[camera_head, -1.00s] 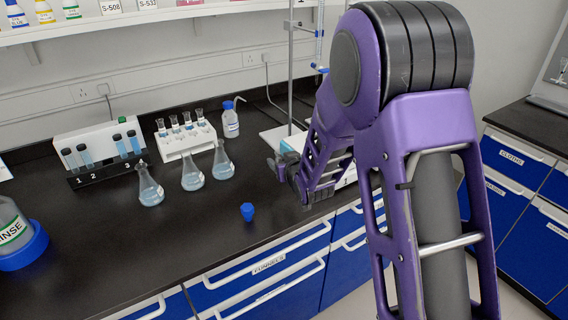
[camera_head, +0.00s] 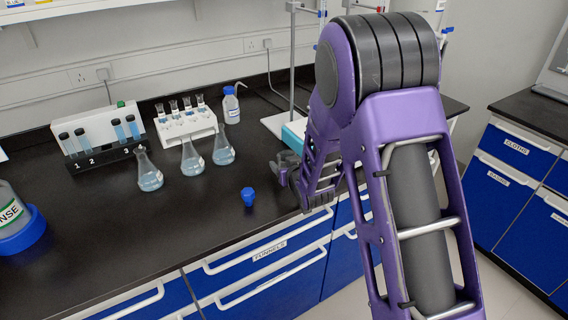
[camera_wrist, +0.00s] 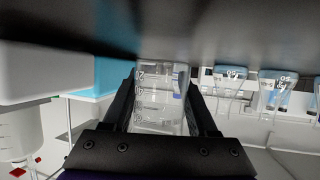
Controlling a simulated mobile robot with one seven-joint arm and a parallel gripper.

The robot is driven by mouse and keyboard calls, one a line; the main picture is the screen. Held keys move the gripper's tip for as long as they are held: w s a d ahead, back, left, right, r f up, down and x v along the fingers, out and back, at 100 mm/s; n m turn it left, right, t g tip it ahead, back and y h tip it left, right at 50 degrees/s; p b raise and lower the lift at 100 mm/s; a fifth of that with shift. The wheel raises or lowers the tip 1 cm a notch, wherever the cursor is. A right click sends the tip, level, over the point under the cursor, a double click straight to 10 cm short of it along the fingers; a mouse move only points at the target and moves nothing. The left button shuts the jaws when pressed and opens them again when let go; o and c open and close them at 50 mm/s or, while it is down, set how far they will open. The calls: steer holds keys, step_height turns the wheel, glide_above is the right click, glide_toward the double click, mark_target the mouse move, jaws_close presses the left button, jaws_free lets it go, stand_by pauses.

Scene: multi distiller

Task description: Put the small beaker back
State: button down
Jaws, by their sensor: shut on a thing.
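The small clear beaker (camera_wrist: 160,110), with white graduation marks, is between the two black fingers of my gripper (camera_wrist: 163,95) in the wrist view. The fingers are shut on its sides. The wrist picture looks upside down, with the dark counter at the top. Whether the beaker's base touches the counter cannot be told. In the head view my gripper (camera_head: 285,176) is over the counter's front right part, right of the blue stopper.
Several conical flasks with pale blue liquid, one of them (camera_head: 191,160), stand left on the counter (camera_head: 110,230). A white rack (camera_head: 187,127) and a wash bottle (camera_head: 231,106) are behind them. A blue stopper (camera_head: 248,196) lies near the front edge. A white-and-blue device (camera_wrist: 95,75) is close to my gripper.

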steer(key=shift+f+b, duration=0.7)
steer(key=shift+b, duration=0.05)
steer(key=shift+c, duration=0.5)
jaws_free()
steer(key=shift+s+r, duration=0.15)
